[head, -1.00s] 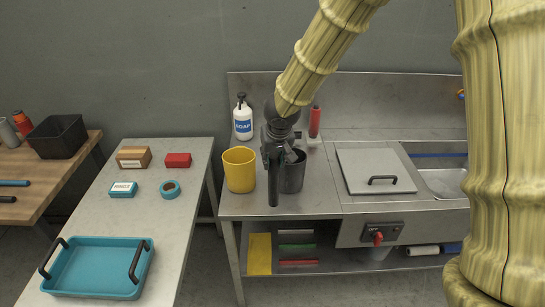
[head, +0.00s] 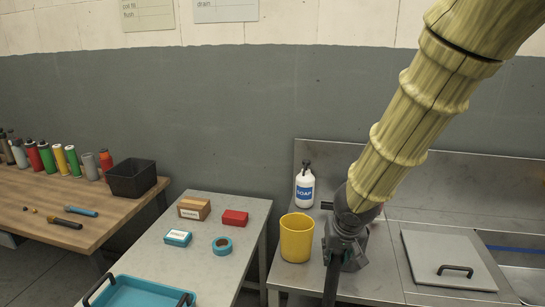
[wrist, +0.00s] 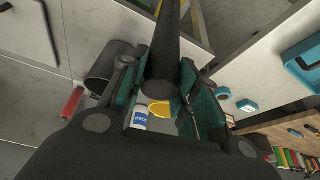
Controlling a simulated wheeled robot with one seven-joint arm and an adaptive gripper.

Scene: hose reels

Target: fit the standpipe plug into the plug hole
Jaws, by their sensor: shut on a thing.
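My gripper (head: 335,262) is shut on a dark, straight pipe, the standpipe plug (head: 330,287), which hangs down roughly upright in the head view. In the wrist view the black pipe (wrist: 166,35) lies between the green-lined fingers (wrist: 163,95). The gripper is in front of the steel counter, just right of the yellow cup (head: 296,240). The steel sink basin (head: 530,280) shows only partly at the right edge. The plug hole is not visible in any view now.
A white soap bottle (head: 305,188) stands behind the yellow cup. A dark grey cup (wrist: 104,72) and a red bottle (wrist: 73,103) are near the gripper. A lid with a handle (head: 448,262) lies left of the basin. The side table holds small boxes, tape and a teal tray (head: 140,293).

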